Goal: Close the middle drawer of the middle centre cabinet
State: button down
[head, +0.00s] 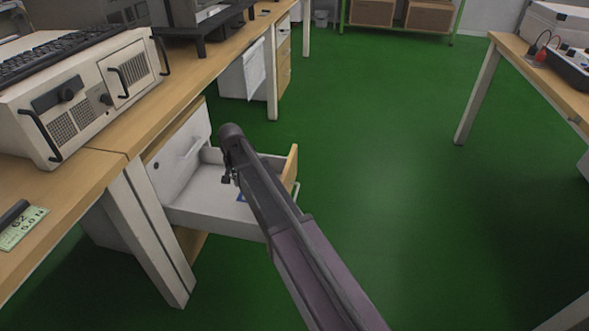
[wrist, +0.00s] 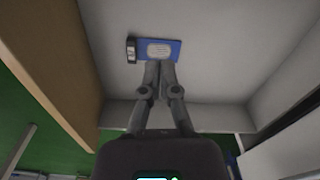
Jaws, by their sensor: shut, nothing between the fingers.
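An open drawer (head: 215,222) sticks out from the cabinet under the left desk in the head view. It has white walls and a wooden front panel (head: 291,166). My gripper (head: 229,179) hangs over the drawer's inside, and my arm partly hides the drawer. In the wrist view my gripper (wrist: 159,66) is shut and empty, with its tips in front of the drawer floor (wrist: 215,55). The wooden front panel (wrist: 55,45) runs along the left there. I cannot tell whether the fingers touch anything.
A blue card (wrist: 172,48) and a small dark object (wrist: 131,50) lie in the drawer. A white desk leg (head: 148,235) stands close in front of the drawer. Another drawer unit (head: 283,60) stands farther back. Green floor (head: 390,170) is clear to the right, up to another desk (head: 540,72).

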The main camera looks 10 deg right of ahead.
jog(key=s+d+r+n+p, duration=0.1)
jog(key=s+d+r+p, duration=0.1)
jog(key=s+d, duration=0.65)
jog(key=s+d+r+p, duration=0.2)
jog(key=s+d+r, duration=0.1)
jog(key=s+d, duration=0.6)
jog(key=w+d+m+t+y+b, duration=0.1)
jog(key=w+d+m+t+y, duration=0.1)
jog(key=w+d+m+y, duration=0.2)
jog(key=w+d+r+m+t+y+b, duration=0.1)
jog(key=w+d+m+y, duration=0.3)
jog(key=w+d+m, duration=0.7)
jog(key=w+m+t+b, duration=0.1)
jog(key=w+m, duration=0.3)
jog(key=m, duration=0.1)
jog(key=shift+w+r+m, duration=0.15)
jog(key=shift+r+m, duration=0.1)
jog(key=shift+m, duration=0.05)
jog(key=shift+a, duration=0.1)
